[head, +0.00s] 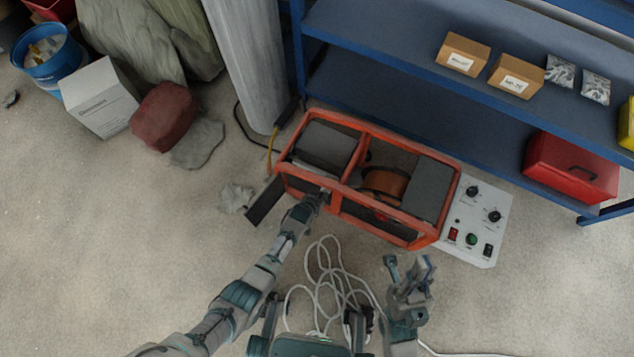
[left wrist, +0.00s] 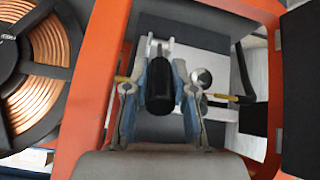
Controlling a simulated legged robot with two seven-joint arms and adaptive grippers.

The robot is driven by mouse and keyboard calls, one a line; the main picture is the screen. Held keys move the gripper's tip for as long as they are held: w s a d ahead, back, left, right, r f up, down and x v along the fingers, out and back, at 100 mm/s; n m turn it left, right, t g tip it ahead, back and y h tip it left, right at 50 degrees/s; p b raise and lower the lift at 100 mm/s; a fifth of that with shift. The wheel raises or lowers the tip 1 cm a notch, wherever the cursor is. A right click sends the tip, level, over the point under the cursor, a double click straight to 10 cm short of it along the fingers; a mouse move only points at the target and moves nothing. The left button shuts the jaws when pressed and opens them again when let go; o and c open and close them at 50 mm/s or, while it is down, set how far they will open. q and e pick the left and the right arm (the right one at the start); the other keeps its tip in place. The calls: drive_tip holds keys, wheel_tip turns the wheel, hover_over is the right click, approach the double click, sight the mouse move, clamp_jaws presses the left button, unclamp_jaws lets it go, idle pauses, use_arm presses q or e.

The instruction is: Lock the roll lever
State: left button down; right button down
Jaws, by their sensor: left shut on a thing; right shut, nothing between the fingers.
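The orange-framed welding machine (head: 345,215) stands on the floor in the middle of the head view. My left gripper (head: 322,194) reaches into its near side, left of the middle post. In the left wrist view my left gripper (left wrist: 160,105) is shut on a black rounded lever handle (left wrist: 159,72), one finger on each side. A pale bracket and a round metal knob (left wrist: 202,77) show behind the fingers. The head view does not show the lever clearly. My right gripper (head: 424,270) is shut and empty, above the floor at the machine's near right.
A copper wire spool (head: 385,184) sits inside the frame. A dark flap (head: 265,201) stands open at its left. A white control panel (head: 476,222) is at the right. White cable (head: 325,275) lies coiled in front. A blue shelf (head: 400,95) stands behind.

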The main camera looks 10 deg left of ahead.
use_arm(q)
drive_tip(key=shift+w+r+g, duration=0.3)
drive_tip(key=shift+w+g, duration=0.1)
drive_tip(key=shift+g, duration=0.1)
drive_tip(key=c, duration=0.9)
unclamp_jaws()
drive_tip(key=shift+w+d, duration=0.1)
drive_tip(key=shift+c, duration=0.2)
drive_tip(key=v, duration=1.2)
drive_tip(key=shift+d, duration=0.15)
